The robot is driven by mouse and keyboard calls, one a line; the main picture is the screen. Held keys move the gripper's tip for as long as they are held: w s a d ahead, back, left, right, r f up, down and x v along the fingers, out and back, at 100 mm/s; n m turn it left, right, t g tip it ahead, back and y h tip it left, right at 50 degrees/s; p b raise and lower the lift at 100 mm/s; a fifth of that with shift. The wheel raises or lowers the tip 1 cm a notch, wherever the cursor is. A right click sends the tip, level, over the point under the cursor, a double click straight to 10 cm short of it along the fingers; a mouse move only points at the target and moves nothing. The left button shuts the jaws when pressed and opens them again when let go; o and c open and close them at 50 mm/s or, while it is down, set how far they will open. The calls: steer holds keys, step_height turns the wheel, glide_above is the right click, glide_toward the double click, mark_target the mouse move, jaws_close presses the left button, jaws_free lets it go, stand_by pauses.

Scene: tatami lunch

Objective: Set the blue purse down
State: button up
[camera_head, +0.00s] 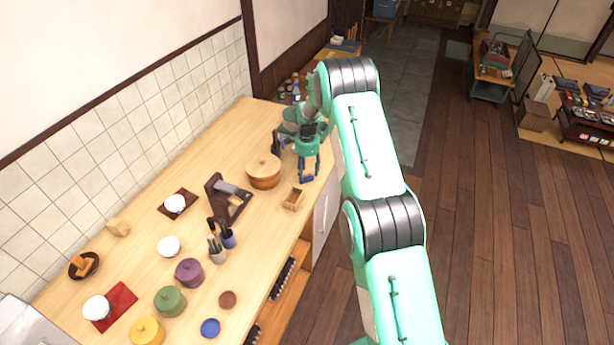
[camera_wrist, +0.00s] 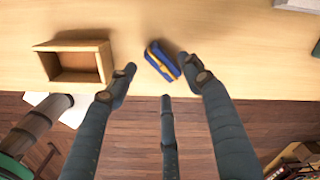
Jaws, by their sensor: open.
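The blue purse (camera_wrist: 163,62), with a yellow stripe, lies on the wooden counter (camera_wrist: 215,40) close to its front edge in the wrist view. My gripper (camera_wrist: 156,74) is open, its fingers spread around the near side of the purse. The right fingertip is very close to the purse or touching it; I cannot tell which. The left fingertip stands clear of it. In the head view my gripper (camera_head: 308,172) points down over the counter's right edge, and I cannot clearly tell the purse from the dark blue fingertips.
A small open wooden box (camera_wrist: 75,62) stands left of the purse. A dark wooden stand (camera_head: 229,198) and several bowls and jars stand nearer. The wooden floor lies beyond the counter edge.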

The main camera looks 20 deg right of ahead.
step_height(320, 180, up, 8)
stand_by(0.4)
steer(key=shift+r, duration=0.1)
stand_by(0.5)
step_height(320, 180, up, 20)
steer(key=r+n+t, duration=0.1)
steer(key=n, duration=0.3)
glide_above(307, 178)
steer(key=s+a, duration=0.5)
steer(key=s, duration=0.3)
steer(key=s+a+r+n+t, duration=0.2)
steer(key=s+a+r+n, duration=0.2)
steer(key=s+r, duration=0.85)
steer(key=s+a+r+n+t, duration=0.15)
steer(key=s+r, duration=0.25)
steer(key=s, duration=0.4)
steer(key=s+a+r+n+g, duration=0.1)
steer(key=s+a+r+n, duration=0.25)
steer(key=s, duration=0.55)
steer(key=s+a+f+n+t, duration=0.1)
steer(key=s+n, duration=0.4)
steer(key=s, duration=1.3)
steer(key=shift+s+a+t, duration=0.15)
steer(key=shift+a+t, duration=0.3)
steer(key=shift+t, duration=0.1)
